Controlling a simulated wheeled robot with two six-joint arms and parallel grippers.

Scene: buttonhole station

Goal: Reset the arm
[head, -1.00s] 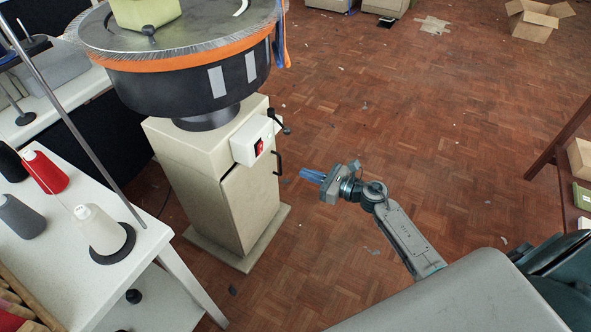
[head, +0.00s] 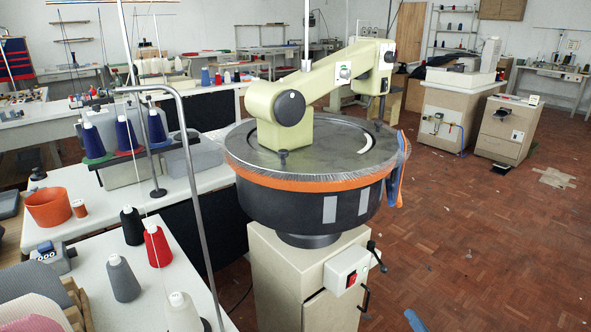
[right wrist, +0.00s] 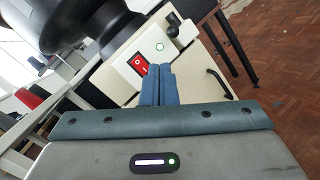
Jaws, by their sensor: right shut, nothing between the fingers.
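My right gripper (head: 414,321) shows only as a blue fingertip piece at the bottom edge of the head view. In the right wrist view its two blue fingers (right wrist: 160,84) are together, with nothing between them. They point toward the white switch box (head: 346,271) on the machine's beige pedestal. I cannot tell the exact gap between fingertips and box. My left gripper is in neither current view.
The round machine (head: 316,205) with an orange rim and pale green arm (head: 325,82) stands on the pedestal (head: 277,275). A white table (head: 110,285) with thread cones is at left. The wooden floor (head: 480,240) at right is mostly clear.

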